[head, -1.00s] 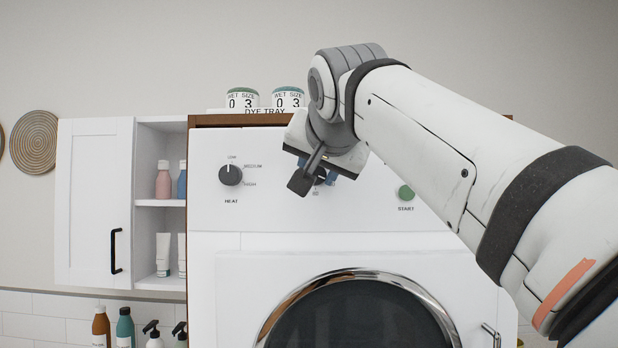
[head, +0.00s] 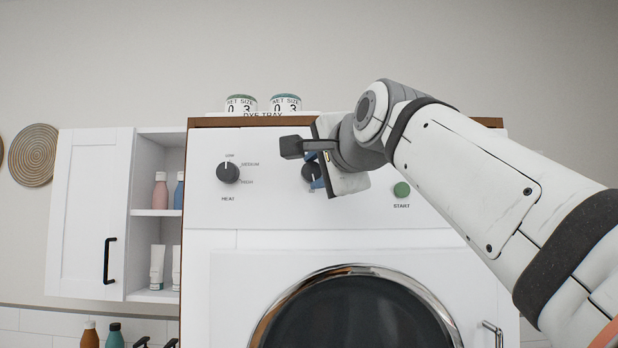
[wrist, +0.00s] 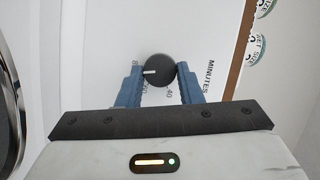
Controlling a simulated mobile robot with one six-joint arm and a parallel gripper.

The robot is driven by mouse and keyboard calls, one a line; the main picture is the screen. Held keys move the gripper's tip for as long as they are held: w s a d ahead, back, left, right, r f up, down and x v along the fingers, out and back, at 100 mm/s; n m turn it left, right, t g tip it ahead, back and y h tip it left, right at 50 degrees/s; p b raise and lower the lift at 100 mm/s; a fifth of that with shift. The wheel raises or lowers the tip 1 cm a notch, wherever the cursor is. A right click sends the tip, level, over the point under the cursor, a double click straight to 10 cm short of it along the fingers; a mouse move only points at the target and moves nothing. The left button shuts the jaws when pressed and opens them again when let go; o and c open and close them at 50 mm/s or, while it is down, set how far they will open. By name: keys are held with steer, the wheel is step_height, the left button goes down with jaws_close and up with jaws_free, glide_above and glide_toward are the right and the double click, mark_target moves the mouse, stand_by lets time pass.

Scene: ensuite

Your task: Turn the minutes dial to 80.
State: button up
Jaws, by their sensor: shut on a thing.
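The minutes dial (wrist: 160,68) is a round black knob on the white front panel. My gripper (wrist: 159,75) is shut on it, with one blue finger on each side. The dial's white pointer line points left in the wrist view, towards a partly hidden mark that seems to begin with 8. The 40 mark and another number show below the dial, and the word MINUTES stands to its right. In the head view the dial (head: 308,171) is partly covered by my gripper (head: 316,179), which comes from the right.
The heat dial (head: 228,173) is left of the minutes dial, and the green start button (head: 402,189) is to the right. The round door (head: 350,315) is below. An open shelf (head: 157,212) is at left.

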steer(key=shift+w+f+m+t+b, duration=0.1)
steer(key=shift+f+m+t+b, duration=0.15)
steer(key=shift+m, duration=0.3)
steer(key=shift+m+t+b, duration=0.15)
steer(key=shift+m+b, duration=0.15)
steer(key=shift+m, duration=0.25)
steer(key=shift+r+y, duration=0.1)
steer(key=shift+y, duration=0.2)
steer(key=o, duration=0.7)
steer(key=shift+w, duration=0.1)
steer(key=shift+o, duration=1.4)
steer(key=b+v, duration=0.1)
steer(key=v, duration=0.7)
